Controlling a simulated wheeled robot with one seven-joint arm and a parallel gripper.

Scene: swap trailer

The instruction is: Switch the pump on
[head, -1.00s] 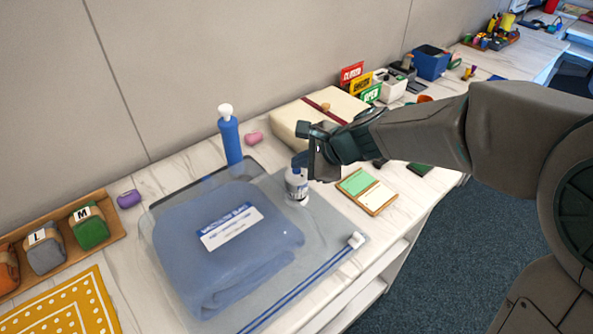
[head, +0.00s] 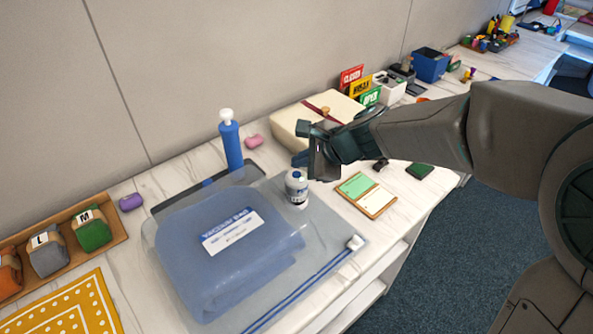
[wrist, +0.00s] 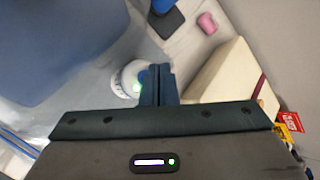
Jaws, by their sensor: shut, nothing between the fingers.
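The pump (head: 296,187) is a small white cylinder with a blue top. It stands upright at the right part of a clear bag (head: 312,222) holding folded blue fabric (head: 225,255) with a white label. In the wrist view the pump (wrist: 124,80) is just left of the fingertips, and a green glow shows on its top. My gripper (head: 300,159) is shut and empty, just above the pump. Its fingers (wrist: 157,84) point down beside the pump's top in the wrist view. I cannot tell whether they touch it.
A blue hand pump or bottle with a white knob (head: 231,140) stands behind the bag. A cream box (head: 290,122) is behind my gripper. A green and white card board (head: 366,194) lies to the right. Rolled cloths (head: 92,230) sit in a tray at left.

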